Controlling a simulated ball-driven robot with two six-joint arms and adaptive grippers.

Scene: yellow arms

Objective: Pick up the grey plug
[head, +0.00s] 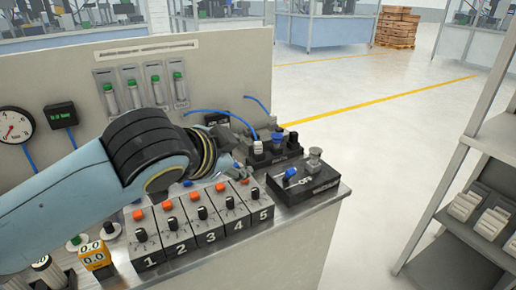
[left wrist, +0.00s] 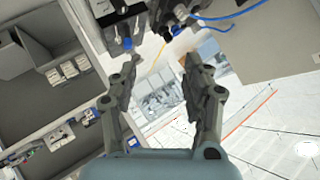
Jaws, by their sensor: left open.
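Several small plug-like pieces stand on the black rear block (head: 268,158) at the bench's right end; one is pale grey or white (head: 257,147), others are dark or blue. I cannot tell for sure which is the grey plug. My left gripper (head: 226,138) is left of this block, partly hidden by its own light blue and black wrist. In the left wrist view, my left gripper (left wrist: 160,72) has its fingers apart with nothing between them. Dark plug pieces (left wrist: 176,14) show beyond the fingertips at the top. My right gripper is not in view.
A front black block (head: 302,184) carries a blue-tipped lever and a grey round knob. Numbered switch boxes (head: 205,222) line the bench's front. Blue cables (head: 222,114) arch near my gripper. An upright panel (head: 215,75) stands behind. Grey shelves (head: 480,190) stand at right across open floor.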

